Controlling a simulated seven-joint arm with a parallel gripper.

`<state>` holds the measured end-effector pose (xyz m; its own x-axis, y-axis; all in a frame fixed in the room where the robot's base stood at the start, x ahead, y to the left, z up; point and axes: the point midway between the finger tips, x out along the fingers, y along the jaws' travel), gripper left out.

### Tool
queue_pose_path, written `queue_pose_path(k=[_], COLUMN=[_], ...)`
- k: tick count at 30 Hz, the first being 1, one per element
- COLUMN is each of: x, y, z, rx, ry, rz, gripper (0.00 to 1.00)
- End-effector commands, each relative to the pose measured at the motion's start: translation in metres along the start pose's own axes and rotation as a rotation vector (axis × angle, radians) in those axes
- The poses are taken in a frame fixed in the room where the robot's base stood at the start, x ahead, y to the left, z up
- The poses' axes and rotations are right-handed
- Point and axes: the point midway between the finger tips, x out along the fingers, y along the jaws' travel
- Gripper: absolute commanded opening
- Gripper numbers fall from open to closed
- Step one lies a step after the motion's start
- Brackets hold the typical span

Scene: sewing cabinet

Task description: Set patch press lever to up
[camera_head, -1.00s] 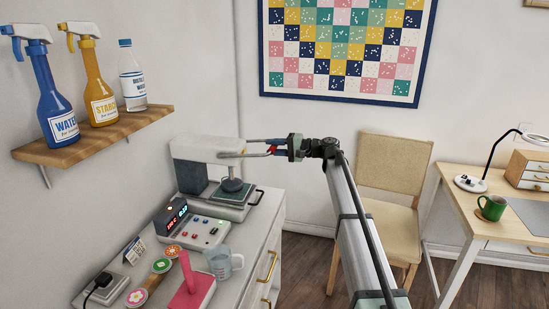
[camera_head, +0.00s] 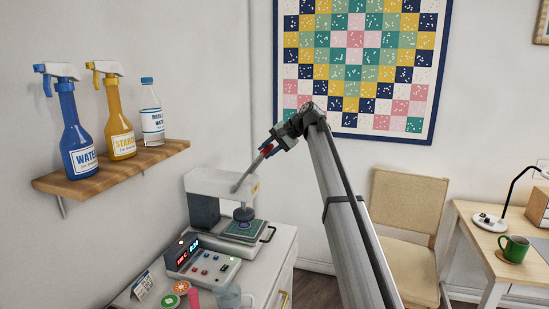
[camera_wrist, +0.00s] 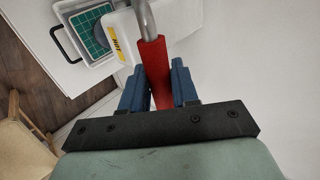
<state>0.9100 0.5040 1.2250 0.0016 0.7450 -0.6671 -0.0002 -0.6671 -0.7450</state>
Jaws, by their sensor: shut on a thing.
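The patch press (camera_head: 222,196) stands on the white cabinet by the wall, with its round head (camera_head: 243,213) above a green patch on the lower plate. Its lever is a grey bar (camera_head: 246,174) that rises up and to the right from the press arm to a red grip. My gripper (camera_head: 271,148) is at the raised lever end. In the wrist view, my blue fingers (camera_wrist: 158,88) are shut around the red lever grip (camera_wrist: 153,62). The press body (camera_wrist: 128,35) and its plate show beyond it.
A control box (camera_head: 203,262) with a lit display stands in front of the press, with a clear measuring cup (camera_head: 230,296) nearby. A wooden shelf (camera_head: 110,172) with bottles is at left. A chair (camera_head: 408,215) and desk stand at right.

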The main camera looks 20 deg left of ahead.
Motion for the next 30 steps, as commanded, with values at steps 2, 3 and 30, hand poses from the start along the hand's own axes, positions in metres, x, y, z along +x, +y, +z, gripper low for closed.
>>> queue_pose_path(k=[2,3,30], x=[0.004,0.005,0.012], y=[-0.008,-0.011,-0.027], z=[0.0,0.0,0.001], rx=[0.0,0.0,-0.002], ry=[-0.002,-0.002,-0.005], rz=[0.0,0.0,-0.006], gripper=[0.0,0.0,0.44])
